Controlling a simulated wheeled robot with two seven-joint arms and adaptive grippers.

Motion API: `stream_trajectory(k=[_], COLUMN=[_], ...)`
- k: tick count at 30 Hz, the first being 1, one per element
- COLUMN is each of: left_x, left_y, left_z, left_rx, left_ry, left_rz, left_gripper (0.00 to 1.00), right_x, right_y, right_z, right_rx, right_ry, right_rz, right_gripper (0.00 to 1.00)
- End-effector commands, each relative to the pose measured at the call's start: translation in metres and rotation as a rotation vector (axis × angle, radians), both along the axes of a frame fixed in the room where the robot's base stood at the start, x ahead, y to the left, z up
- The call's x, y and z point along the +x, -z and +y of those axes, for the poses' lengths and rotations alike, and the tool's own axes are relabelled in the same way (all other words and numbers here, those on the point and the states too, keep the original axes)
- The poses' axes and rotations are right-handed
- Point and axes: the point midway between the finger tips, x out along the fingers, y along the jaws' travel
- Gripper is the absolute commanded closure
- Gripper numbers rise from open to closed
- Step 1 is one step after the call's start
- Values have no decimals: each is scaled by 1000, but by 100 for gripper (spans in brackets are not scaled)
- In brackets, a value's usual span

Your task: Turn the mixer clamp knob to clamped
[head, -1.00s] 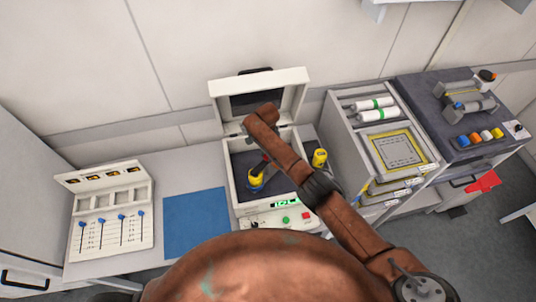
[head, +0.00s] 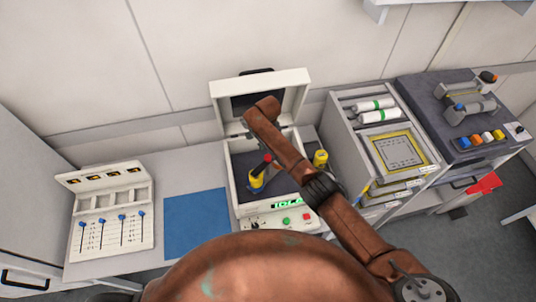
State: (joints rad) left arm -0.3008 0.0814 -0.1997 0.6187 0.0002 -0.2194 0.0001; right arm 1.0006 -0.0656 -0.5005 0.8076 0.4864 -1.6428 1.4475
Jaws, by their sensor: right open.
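The mixer (head: 235,197) is a white box with its lid (head: 298,88) raised and a dark interior. Inside stands a yellow cup (head: 257,183) with a dark stem and a red-topped knob (head: 267,159) tilted above it. I take this as the clamp knob; its setting cannot be read. My right arm reaches across the mixer from the lower right. My right gripper (head: 249,130) is open, mostly hidden under the wrist, near the lid's hinge side, behind and above the knob, seemingly apart from it. My left gripper is not in view.
A yellow jar (head: 320,158) stands at the mixer's right. The mixer's front has a green display, a green button (head: 285,221) and a red one. A blue mat (head: 196,223) and slider panel (head: 112,230) lie left. A drawer rack (head: 350,130) stands right.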

Motion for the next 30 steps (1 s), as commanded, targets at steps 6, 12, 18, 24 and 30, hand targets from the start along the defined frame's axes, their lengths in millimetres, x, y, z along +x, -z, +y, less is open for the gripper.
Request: stream_trajectory(k=[6,12,18,24,30], left_x=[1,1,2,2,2], left_y=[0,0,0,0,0], left_z=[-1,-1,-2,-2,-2], left_rx=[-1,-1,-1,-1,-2], left_ry=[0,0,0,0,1], left_rz=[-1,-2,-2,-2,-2], left_gripper=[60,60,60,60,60], right_x=[1,1,0,0,0], right_y=[-48,-75,-84,-84,-84], right_z=[1,1,0,0,0], right_rx=[2,-1,0,0,-1], right_ry=[-1,-1,-1,-1,-1], right_rz=[-5,-2,-1,-1,-2], right_gripper=[56,56,56,56,56])
